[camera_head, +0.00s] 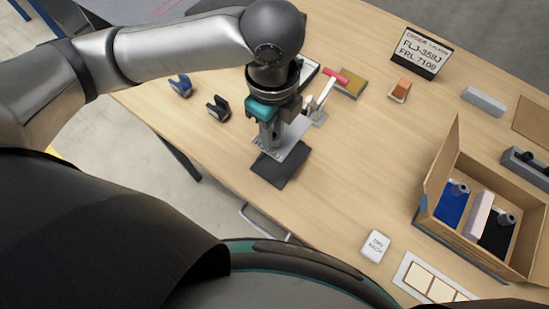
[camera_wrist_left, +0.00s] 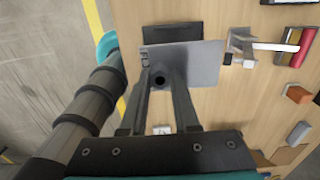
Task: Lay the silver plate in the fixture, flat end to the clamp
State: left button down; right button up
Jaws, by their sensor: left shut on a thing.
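My left gripper (camera_head: 268,143) points down over the table, shut on the silver plate (camera_head: 295,136) by its dark round knob. In the left wrist view, the fingers (camera_wrist_left: 160,82) close around the knob and the plate (camera_wrist_left: 203,65) spreads beyond them. Its right edge looks straight; its left edge shows small notches. The clamp (camera_head: 318,113), with a light lever and red handle, stands just right of the plate; it also shows in the left wrist view (camera_wrist_left: 241,45). A dark flat slab (camera_head: 282,168) lies partly under the plate. The fixture's seat is hidden. My right gripper is out of view.
An open cardboard box (camera_head: 437,167) at right holds a blue and a black plate with knobs. An order sign (camera_head: 421,52) stands at the back. Two small dark-and-blue holders (camera_head: 218,108) (camera_head: 180,86) stand left of the gripper.

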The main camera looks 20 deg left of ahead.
pick_arm(q)
notch_tip(320, 180, down, 8)
jog(key=shift+b, duration=0.9)
notch_tip(320, 180, down, 4)
jog(key=shift+f+b, duration=0.1)
jog(key=shift+b, duration=0.55)
jog(key=shift+f, duration=0.2)
jog(key=c, duration=0.7)
grip_release()
jog(key=shift+o, duration=0.2)
notch_tip(320, 180, up, 12)
jog(key=p, duration=0.3)
jog(key=shift+r+p, duration=0.2)
jog(key=shift+p, duration=0.15)
